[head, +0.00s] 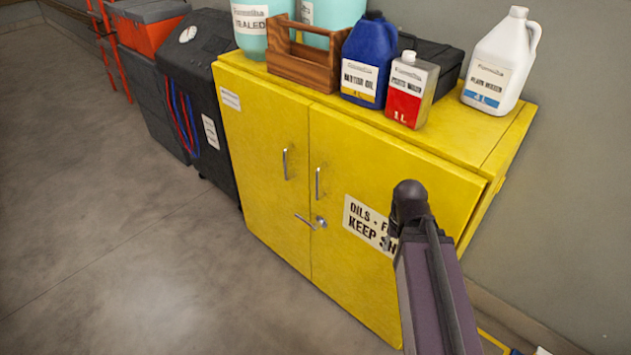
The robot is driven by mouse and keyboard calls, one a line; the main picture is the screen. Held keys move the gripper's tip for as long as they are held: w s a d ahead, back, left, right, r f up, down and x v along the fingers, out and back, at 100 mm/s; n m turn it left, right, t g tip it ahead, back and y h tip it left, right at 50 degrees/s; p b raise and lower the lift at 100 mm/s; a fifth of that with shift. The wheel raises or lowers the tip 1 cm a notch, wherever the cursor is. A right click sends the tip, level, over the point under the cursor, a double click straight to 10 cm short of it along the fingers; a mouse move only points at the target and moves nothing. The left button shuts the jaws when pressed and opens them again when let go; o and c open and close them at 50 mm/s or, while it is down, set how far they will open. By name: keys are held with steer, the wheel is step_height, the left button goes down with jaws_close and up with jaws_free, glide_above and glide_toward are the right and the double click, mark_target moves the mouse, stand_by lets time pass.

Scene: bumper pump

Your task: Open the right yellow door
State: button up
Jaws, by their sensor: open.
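The yellow cabinet (505,135) stands against the wall, with two doors on its front. The right yellow door (360,165) appears shut, flush with the left door (262,130). It has a vertical metal handle (318,183) near the seam. Below that, a metal lever (306,221) sits on a round lock, extending left across the seam. A white sign (365,220) on the right door is partly hidden by my arm. My arm rises from the lower right in front of this door. I cannot make out my gripper; no jaws show clearly, and it may be hidden behind the arm.
A blue oil jug (363,60), a red-and-white can (410,90), a white jug (500,65) and a wooden carrier (302,55) stand on top. A black machine (200,90) is left of the cabinet. The floor (120,240) in front is clear.

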steer(key=w+a+f+n+t+h+b, duration=0.3)
steer(key=w+a+f+n+h+b, duration=0.3)
steer(key=w+a+n+h+b, duration=0.45)
steer(key=w+a+r+n+t+h+b, duration=0.1)
steer(key=w+a+r+n+t+b, duration=0.1)
steer(key=a+n, duration=0.6)
steer(key=w+a+r+n+t+h+b, duration=0.2)
steer(key=w+a+n+t+b, duration=0.2)
steer(key=a, duration=1)
steer(key=n+t+b, duration=0.2)
steer(key=n+b, duration=0.1)
steer(key=b, duration=0.1)
steer(key=shift+w+a+n+t, duration=0.2)
steer(key=shift+n+t, duration=0.1)
steer(key=shift+n, duration=0.05)
steer(key=shift+w+d, duration=0.1)
glide_above(317, 199)
steer(key=shift+w, duration=0.4)
